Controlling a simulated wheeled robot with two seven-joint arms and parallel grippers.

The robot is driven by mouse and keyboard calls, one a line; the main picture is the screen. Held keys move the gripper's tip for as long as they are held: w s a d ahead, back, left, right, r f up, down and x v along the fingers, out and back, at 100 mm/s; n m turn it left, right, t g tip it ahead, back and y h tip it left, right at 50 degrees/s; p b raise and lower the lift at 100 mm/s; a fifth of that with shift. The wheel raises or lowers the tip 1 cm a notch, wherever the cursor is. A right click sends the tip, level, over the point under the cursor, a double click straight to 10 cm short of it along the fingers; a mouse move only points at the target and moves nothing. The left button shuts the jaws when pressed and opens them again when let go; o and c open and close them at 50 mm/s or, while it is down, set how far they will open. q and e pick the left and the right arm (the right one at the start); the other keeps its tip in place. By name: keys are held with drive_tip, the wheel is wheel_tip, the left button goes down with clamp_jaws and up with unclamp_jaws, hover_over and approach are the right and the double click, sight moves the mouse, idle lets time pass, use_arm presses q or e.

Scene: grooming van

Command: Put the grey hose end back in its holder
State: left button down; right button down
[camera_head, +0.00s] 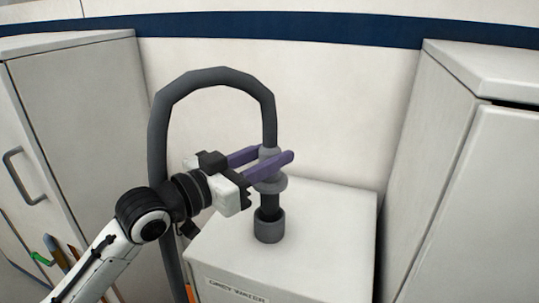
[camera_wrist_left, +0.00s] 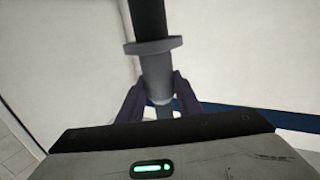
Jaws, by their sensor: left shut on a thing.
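The grey hose end (camera_head: 268,185) stands about upright, its wide collar just below my left gripper's fingers. My left gripper (camera_head: 270,164) is shut on it, with purple fingers on either side. The wrist view shows the grey body (camera_wrist_left: 157,74), collar and black tip (camera_wrist_left: 148,18) beyond the fingers (camera_wrist_left: 158,96). The holder (camera_head: 269,230) is a dark grey cup on top of a white box. The black tip lies in line with the cup and meets its mouth in the head view; how deep it sits is hidden. My right gripper is not in view.
The grey hose (camera_head: 158,130) arches up left and over to the hose end. The white box (camera_head: 330,215) carries a label reading like "GREY WATER". White cabinets stand left (camera_head: 80,90) and right (camera_head: 470,160). The wall is behind the box.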

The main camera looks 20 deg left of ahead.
sight(269, 183)
use_arm(q)
drive_tip(key=shift+p, duration=0.3)
drive_tip(key=shift+f, duration=0.2)
idle(0.7)
drive_tip(key=shift+f, duration=0.1)
drive_tip(key=shift+f, duration=0.7)
idle(0.5)
drive_tip(key=shift+f+b, duration=0.7)
drive_tip(key=shift+f, duration=1.4)
drive_tip(key=c, duration=1.4)
unclamp_jaws()
drive_tip(key=shift+o, duration=1.1)
